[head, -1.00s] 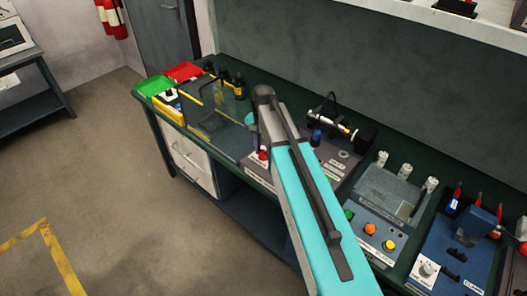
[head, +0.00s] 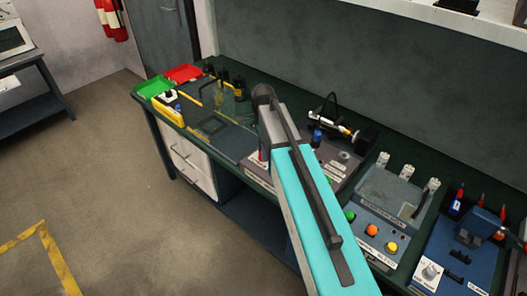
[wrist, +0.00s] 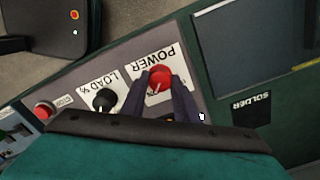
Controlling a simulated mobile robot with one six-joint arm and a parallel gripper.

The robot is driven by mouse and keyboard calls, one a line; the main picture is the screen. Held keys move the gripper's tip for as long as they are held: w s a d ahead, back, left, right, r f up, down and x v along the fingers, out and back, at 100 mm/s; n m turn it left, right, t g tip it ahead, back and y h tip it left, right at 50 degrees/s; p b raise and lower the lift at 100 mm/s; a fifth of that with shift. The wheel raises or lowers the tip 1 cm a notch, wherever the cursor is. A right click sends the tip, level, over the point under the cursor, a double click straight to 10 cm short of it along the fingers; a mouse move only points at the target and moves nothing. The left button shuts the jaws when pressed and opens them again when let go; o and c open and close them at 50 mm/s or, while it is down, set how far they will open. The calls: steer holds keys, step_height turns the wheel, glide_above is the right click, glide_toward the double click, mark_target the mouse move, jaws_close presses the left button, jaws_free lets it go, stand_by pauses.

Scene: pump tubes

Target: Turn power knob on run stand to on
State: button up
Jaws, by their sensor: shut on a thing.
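The run stand (head: 338,172) is a grey-purple panel on the bench, partly behind my arm in the head view. In the wrist view, its red power knob (wrist: 160,75) sits on a white plate (wrist: 170,52) lettered POWER, which appears upside down. My gripper (wrist: 159,84) has one dark finger on each side of the knob and is shut on it. The knob carries a pale pointer line near its lower edge. Some lettering beneath it is hidden by the fingers.
A black LOAD knob (wrist: 104,100) and a red STOP button (wrist: 44,111) lie left of the power knob. A SOLDER station (wrist: 251,105) is at right. The bench also holds green (head: 153,87) and red (head: 184,73) trays and a blue-grey button unit (head: 377,215).

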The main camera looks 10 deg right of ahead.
steer(key=shift+w+r+m, duration=0.1)
steer(key=shift+w+m, duration=0.05)
steer(key=shift+m, duration=0.15)
steer(key=o, duration=1.1)
steer(key=shift+c, duration=0.2)
step_height(320, 180, up, 14)
steer(key=b, duration=0.3)
stand_by(0.3)
steer(key=shift+f, duration=0.2)
